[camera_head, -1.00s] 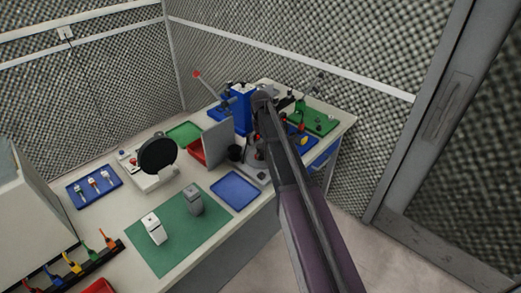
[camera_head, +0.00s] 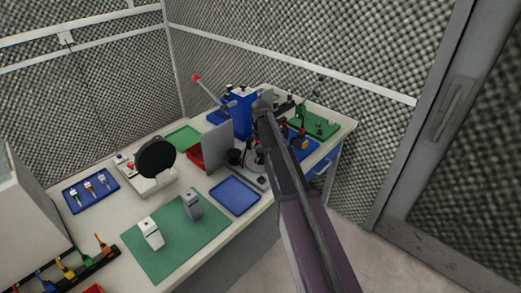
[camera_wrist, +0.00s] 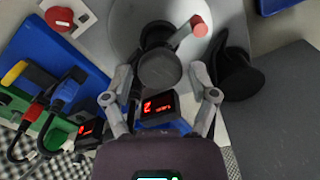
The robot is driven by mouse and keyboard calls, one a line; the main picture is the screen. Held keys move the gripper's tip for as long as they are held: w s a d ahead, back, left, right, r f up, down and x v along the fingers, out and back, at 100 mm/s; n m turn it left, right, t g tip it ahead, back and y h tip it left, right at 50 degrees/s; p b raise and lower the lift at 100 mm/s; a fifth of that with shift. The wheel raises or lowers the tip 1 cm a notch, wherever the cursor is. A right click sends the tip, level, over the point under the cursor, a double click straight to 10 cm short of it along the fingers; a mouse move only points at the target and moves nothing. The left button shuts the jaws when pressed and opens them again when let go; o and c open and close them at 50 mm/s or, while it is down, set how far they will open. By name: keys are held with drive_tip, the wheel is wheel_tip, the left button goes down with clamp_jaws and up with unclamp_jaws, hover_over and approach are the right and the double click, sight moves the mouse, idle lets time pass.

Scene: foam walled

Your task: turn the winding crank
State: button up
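A short dark cylinder (camera_wrist: 160,69) shows at the near end of the arm. My gripper (camera_wrist: 160,78) is open, with its fingers to the left and right of this cylinder; contact cannot be told. The red knob lies beyond the right fingertip. A counter with a lit red digit (camera_wrist: 158,108) shows between the fingers. In the head view my arm hides most of the winder and my gripper.
A blue press (camera_head: 243,115) with a red-tipped lever stands behind my arm. A grey upright panel (camera_head: 217,147), a blue tray (camera_head: 235,195) and a green mat (camera_head: 160,255) lie to the left. In the wrist view a black curved object (camera_wrist: 238,75) is close to the right finger.

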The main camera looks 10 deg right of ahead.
drive_tip(key=c, duration=0.6)
drive_tip(key=shift+s+m, duration=0.1)
drive_tip(key=shift+m, duration=1.5)
drive_tip(key=o, duration=1.1)
drive_tip(key=shift+o, duration=0.2)
drive_tip(key=shift+n, duration=0.6)
